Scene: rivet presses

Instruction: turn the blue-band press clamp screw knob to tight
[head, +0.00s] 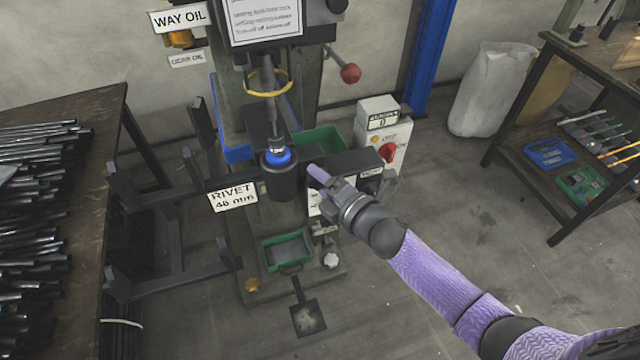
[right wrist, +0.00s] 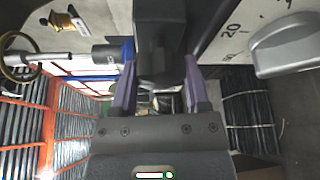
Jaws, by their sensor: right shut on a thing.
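The press has a blue band (head: 278,157) around its dark ram head, above a "RIVET 46 mm" label (head: 234,197). The blue band also shows in the right wrist view (right wrist: 128,50), left of the fingers. My right gripper (head: 325,182) is at the right side of this head, by the dark horizontal arm. In the right wrist view its purple fingers (right wrist: 158,92) are shut on a black part (right wrist: 160,45), which appears to be the clamp screw knob. In the head view my gripper mostly hides that part. Its tight mark cannot be read. My left gripper is not in view.
A green tray (head: 286,252) sits on the press base below. A table of dark rods (head: 92,225) is at left, a workbench (head: 540,120) at right.

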